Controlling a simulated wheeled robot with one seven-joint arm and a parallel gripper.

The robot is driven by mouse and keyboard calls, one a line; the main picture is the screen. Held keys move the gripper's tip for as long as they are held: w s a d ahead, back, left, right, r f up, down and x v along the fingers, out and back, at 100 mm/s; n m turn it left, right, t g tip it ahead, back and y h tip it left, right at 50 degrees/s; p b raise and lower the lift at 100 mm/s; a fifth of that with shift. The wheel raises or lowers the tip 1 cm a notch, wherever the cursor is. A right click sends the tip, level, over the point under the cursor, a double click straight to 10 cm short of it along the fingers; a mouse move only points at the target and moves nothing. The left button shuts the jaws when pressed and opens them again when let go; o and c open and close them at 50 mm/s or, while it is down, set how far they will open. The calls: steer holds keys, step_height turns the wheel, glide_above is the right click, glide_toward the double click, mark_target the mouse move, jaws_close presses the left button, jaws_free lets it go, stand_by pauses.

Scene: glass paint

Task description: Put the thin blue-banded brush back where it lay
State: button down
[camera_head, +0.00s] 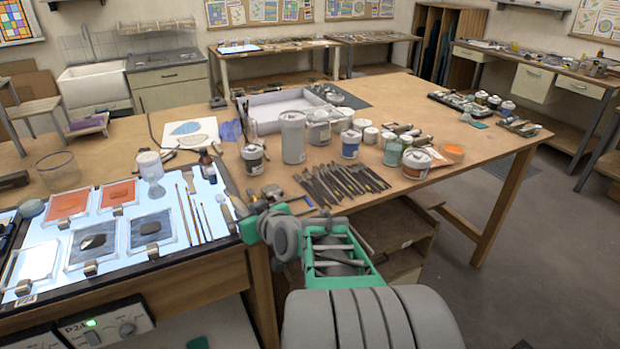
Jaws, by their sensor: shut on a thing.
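My gripper (246,210) is at the end of my grey and green arm, over the right edge of the lit glass panel (222,230) near the table's front edge. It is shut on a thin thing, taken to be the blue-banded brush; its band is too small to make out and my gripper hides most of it. Several thin brushes (197,217) lie side by side on the panel, left of my gripper. Their bands cannot be told apart at this size.
Framed glass samples (151,231) fill the panel's left part. A small dark bottle (206,163) and a white-lidded jar (149,166) stand behind the brushes. A spread of dark tools (340,184) lies right of my gripper, with paint jars (293,137) behind.

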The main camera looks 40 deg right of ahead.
steer(key=shift+m+h, duration=0.6)
steer(key=shift+h, duration=0.1)
steer(key=d, duration=0.3)
steer(key=d+p, duration=0.1)
steer(key=d, duration=0.3)
steer(key=w+d, duration=0.1)
steer(key=d, duration=0.3)
steer(key=shift+r+p, duration=0.35)
steer(key=shift+p, duration=0.05)
steer(key=p, duration=0.1)
glide_above(305, 209)
steer(key=shift+w+a+f+m+g+h, duration=0.15)
steer(key=shift+f+m+g+h, duration=0.2)
steer(key=shift+f, duration=0.45)
steer(key=shift+h, duration=0.25)
steer(key=shift+f+b, duration=1.1)
steer(key=shift+f, duration=1.15)
steer(key=shift+b, duration=0.35)
steer(key=shift+s+f+b, duration=0.2)
steer(key=shift+b, duration=0.35)
steer(key=shift+f+b, duration=0.4)
steer(key=shift+b, duration=0.2)
steer(key=c, duration=1.2)
jaws_free()
